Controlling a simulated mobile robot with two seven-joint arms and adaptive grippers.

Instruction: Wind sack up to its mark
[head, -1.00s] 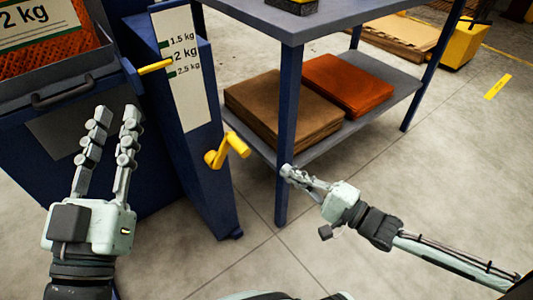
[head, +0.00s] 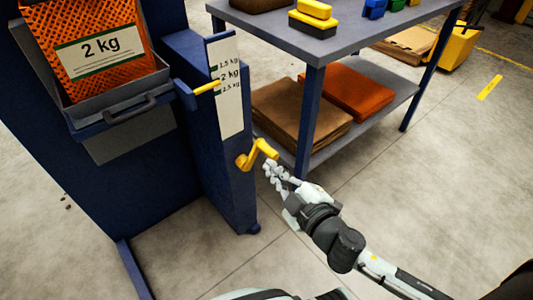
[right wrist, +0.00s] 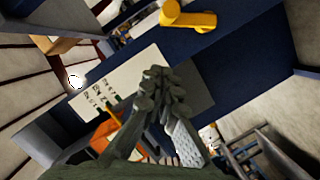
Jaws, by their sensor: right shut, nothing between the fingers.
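An orange mesh sack (head: 85,30) with a "2 kg" label sits in a grey tray (head: 110,118) on the blue machine. A white scale (head: 229,110) beside it has 1.5, 2 and 2.5 kg marks. A yellow pointer (head: 207,87) reaches the scale near 2 kg; its exact alignment is unclear. Below is a yellow crank (head: 256,154), also at the top of the right wrist view (right wrist: 188,20). My right gripper (head: 270,170) is shut and empty, just below and right of the crank, seemingly apart from it. Its closed fingers (right wrist: 155,78) fill the wrist view's middle. My left gripper is out of view.
A blue table (head: 345,43) stands behind my right gripper, with its leg (head: 311,120) close by. Its lower shelf (head: 400,92) holds brown sacking (head: 300,115) and an orange stack (head: 348,90). A yellow and black block (head: 313,18) lies on top. The floor in front is open.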

